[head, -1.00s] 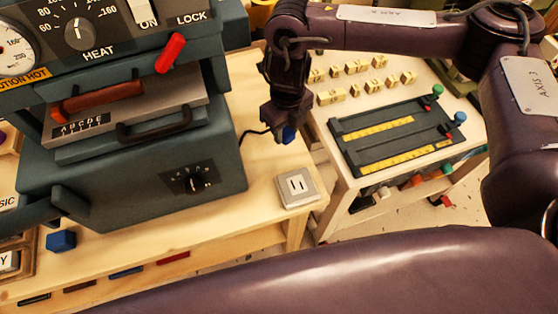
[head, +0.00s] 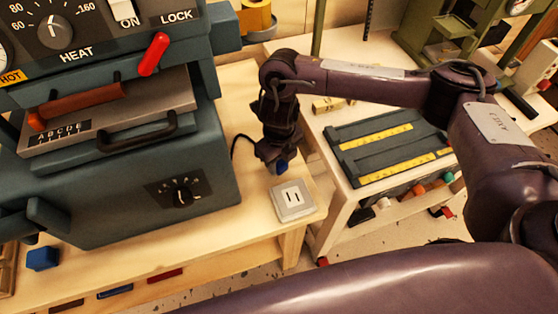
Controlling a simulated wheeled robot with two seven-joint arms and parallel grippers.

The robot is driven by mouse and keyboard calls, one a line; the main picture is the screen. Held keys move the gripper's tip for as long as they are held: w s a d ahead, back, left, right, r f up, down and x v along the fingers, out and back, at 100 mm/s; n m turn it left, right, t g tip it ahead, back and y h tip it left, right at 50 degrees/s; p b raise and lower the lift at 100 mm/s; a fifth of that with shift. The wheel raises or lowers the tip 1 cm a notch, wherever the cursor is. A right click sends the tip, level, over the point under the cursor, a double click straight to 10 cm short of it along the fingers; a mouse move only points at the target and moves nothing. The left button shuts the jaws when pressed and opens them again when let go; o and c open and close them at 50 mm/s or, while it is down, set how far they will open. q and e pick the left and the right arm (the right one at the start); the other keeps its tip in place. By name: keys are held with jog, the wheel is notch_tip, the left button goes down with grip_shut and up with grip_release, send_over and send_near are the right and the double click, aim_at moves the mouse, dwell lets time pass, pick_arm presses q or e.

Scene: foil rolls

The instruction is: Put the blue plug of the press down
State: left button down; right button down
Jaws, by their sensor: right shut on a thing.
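The press (head: 110,150) is a dark green machine on the left of the wooden table, with a HEAT dial and a red lever. My right gripper (head: 278,162) points down and is shut on the blue plug (head: 282,168), of which only a small part shows under the fingers. The plug is just behind the grey socket plate (head: 293,200); I cannot tell its exact height above the table. A black cord (head: 240,143) runs from the press toward the gripper. My left gripper is out of view.
A blue block (head: 42,258) lies at the table's left front. A white side table (head: 335,150) with a dark slotted tray (head: 385,142) stands to the right, across a gap. Bare wood (head: 250,225) lies between press and socket plate.

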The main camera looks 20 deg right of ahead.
aim_at(279, 162)
jog(key=shift+f+b, duration=0.55)
jog(key=shift+f, duration=0.05)
jog(key=c, duration=1)
grip_release()
jog(key=shift+r, duration=0.1)
jog(key=shift+r+p, duration=1.7)
jog(key=shift+r, duration=4.9)
